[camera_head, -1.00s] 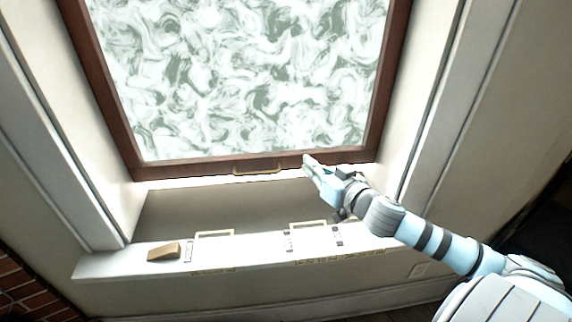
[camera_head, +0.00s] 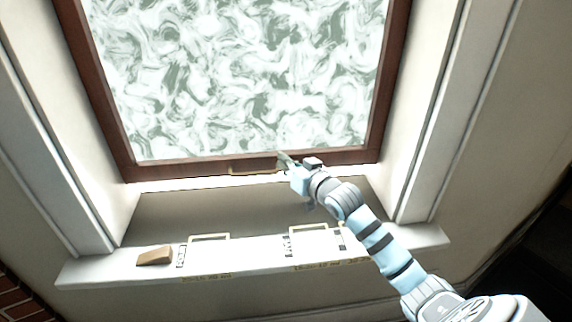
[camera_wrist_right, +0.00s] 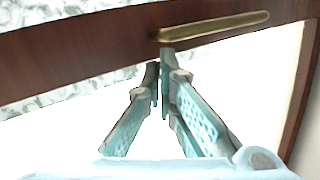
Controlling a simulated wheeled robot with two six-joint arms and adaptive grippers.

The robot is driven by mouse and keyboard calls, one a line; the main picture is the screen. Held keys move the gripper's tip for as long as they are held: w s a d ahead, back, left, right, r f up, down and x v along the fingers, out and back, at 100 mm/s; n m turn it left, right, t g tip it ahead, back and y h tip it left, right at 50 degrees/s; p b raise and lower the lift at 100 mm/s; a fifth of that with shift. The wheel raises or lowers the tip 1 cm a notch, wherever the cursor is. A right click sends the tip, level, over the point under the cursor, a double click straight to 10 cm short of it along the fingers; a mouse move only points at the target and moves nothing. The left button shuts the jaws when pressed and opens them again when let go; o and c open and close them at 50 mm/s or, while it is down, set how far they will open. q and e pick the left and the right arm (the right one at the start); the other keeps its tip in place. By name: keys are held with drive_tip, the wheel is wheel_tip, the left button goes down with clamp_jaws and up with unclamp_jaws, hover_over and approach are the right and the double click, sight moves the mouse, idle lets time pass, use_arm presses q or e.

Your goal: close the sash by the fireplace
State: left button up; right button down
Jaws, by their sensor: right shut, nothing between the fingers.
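The sash (camera_head: 345,158) is a dark brown wooden frame around swirled white-and-green glass. A bright strip of light shows along its bottom rail, above the sill. A brass handle (camera_head: 252,169) is fixed on the bottom rail; it also shows in the right wrist view (camera_wrist_right: 215,27). My right gripper (camera_head: 284,158) is at the rail, by the right end of the handle. In the right wrist view its fingers (camera_wrist_right: 162,72) come together, empty, just below the handle's near end. I cannot tell whether they touch the rail. My left gripper is not in view.
The white sill (camera_head: 110,268) runs below the sash. On it are a brown wooden wedge (camera_head: 155,256) at the left and two brass-coloured loops (camera_head: 209,237) with marked plates. Brick (camera_head: 14,300) shows at lower left. Reveal walls stand on both sides.

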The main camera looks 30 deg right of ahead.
wheel_tip(320, 180, down, 5)
drive_tip(key=shift+f+b, duration=0.1)
drive_tip(key=shift+b, duration=0.9)
